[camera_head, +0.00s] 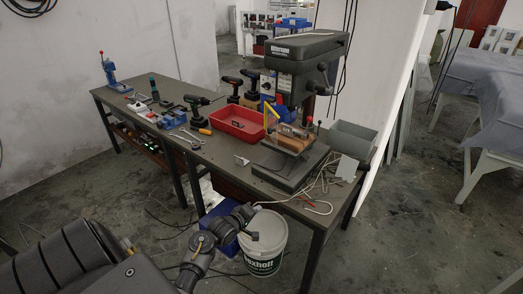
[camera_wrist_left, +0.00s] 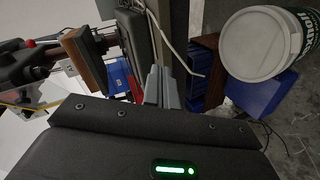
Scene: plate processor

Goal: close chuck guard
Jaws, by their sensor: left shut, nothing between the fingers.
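The drill press (camera_head: 300,65) stands at the right end of the workbench. A yellow-edged part, apparently the chuck guard (camera_head: 267,117), hangs under its head, in front of a wooden block (camera_head: 289,140). A thin yellow line at the left edge of the left wrist view may be the same guard; I cannot tell. My left gripper (camera_head: 249,235) is below and in front of the bench edge, apart from the guard. Its fingers are together and empty in the left wrist view (camera_wrist_left: 161,87). My right gripper is not in view.
A red bin (camera_head: 238,123) sits left of the press, with tools further left. Loose cables (camera_head: 318,188) lie at the bench's right front. A white bucket (camera_head: 264,245) stands on the floor below my left gripper; it also shows in the left wrist view (camera_wrist_left: 262,45).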

